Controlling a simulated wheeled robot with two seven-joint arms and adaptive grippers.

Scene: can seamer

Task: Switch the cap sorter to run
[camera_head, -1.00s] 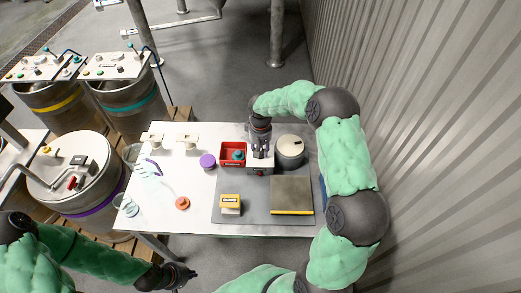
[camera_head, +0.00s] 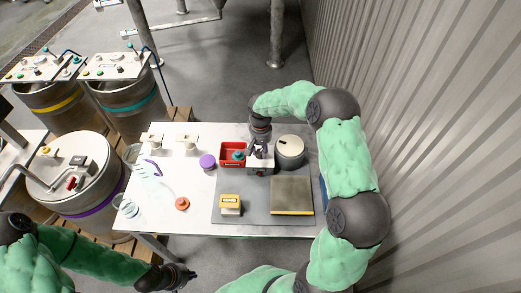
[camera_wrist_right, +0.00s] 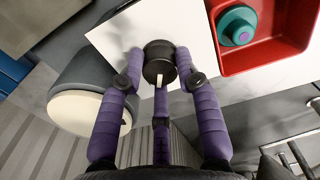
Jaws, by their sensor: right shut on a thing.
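A white box (camera_head: 261,168) stands on the grey mat, with a small red spot on its front. In the right wrist view its white top panel (camera_wrist_right: 105,35) carries a round black knob (camera_wrist_right: 158,50) with a white pointer bar (camera_wrist_right: 160,78). My right gripper (camera_head: 258,150) comes down over the box from behind. In the right wrist view its purple fingers (camera_wrist_right: 160,85) close around the knob and partly hide it. My left gripper (camera_head: 184,276) hangs off the table's front edge, away from the box; its fingers are too small to judge.
A red bin (camera_wrist_right: 265,60) holding a teal cap (camera_wrist_right: 238,25) sits close beside the box. A round drum with a cream top (camera_head: 290,146) stands on the other side. A yellow-topped block (camera_head: 230,204) and a dark flat plate (camera_head: 291,194) lie nearer the front.

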